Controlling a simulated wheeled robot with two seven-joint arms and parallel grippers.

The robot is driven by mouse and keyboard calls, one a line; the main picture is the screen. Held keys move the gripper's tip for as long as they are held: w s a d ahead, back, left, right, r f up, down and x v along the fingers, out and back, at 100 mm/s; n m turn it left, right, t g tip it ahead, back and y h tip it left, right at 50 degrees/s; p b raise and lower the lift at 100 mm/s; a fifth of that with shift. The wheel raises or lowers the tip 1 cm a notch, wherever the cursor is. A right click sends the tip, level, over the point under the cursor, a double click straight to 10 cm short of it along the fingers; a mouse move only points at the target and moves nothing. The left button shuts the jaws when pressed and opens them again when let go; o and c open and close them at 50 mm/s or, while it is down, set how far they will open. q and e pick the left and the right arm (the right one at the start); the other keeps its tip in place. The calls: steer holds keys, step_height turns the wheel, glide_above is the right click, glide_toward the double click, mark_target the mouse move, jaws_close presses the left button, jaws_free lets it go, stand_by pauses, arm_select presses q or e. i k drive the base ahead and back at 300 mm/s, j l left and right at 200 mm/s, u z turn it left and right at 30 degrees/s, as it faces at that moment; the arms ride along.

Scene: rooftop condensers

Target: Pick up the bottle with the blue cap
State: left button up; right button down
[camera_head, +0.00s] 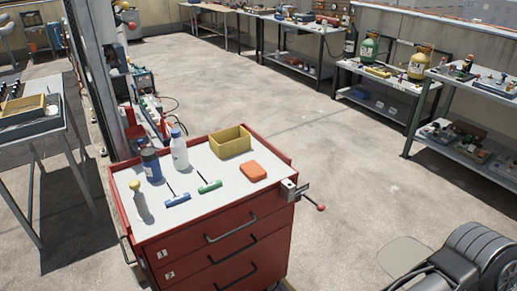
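The bottle with the blue cap (180,154) stands upright on the white top of a red tool cart (222,205), toward the cart's back left. Its body is white. A dark blue container with a black cap (151,166) stands just left of it.
The cart top also holds a yellow bin (230,143), an orange box (253,172), a blue T-handle tool (177,200), a green one (210,187) and a yellow-topped grey object (140,202). A vise (291,190) juts from the right corner. Open floor lies right of the cart.

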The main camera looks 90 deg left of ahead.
mark_target(178, 145)
steer(key=u, duration=3.5)
steer(key=i+l+z, duration=0.1)
steer(key=z, duration=0.3)
steer(key=i+z, duration=0.15)
steer(key=z, duration=0.25)
steer(key=i+z, duration=0.15)
steer(key=z, duration=0.3)
